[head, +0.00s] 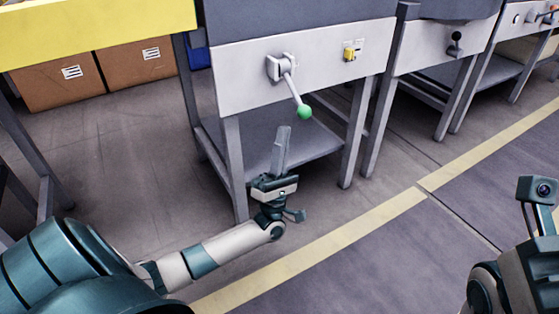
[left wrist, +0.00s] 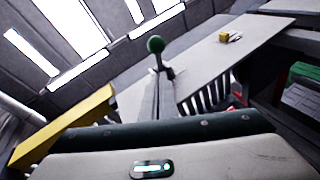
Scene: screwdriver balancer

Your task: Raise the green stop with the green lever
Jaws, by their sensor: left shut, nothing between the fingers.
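The green lever is a pale metal handle with a round green knob (head: 304,112) at its end. It hangs down and slightly right from a bracket on the light grey front panel of the middle bench. My left gripper (head: 284,130) is below and slightly left of the knob, fingers up and pressed together, with nothing between them. In the left wrist view the knob (left wrist: 156,44) shows just beyond the shut fingertips (left wrist: 160,76); I cannot tell whether they touch. I cannot make out the green stop. My right gripper's fingers are out of view.
A small yellow switch (head: 349,54) sits on the same panel, right of the lever. A bench with a black knob (head: 455,38) stands to the right. Cardboard boxes (head: 130,66) lie under a yellow-edged table at left. Floor in front is clear, with a yellow line (head: 330,240).

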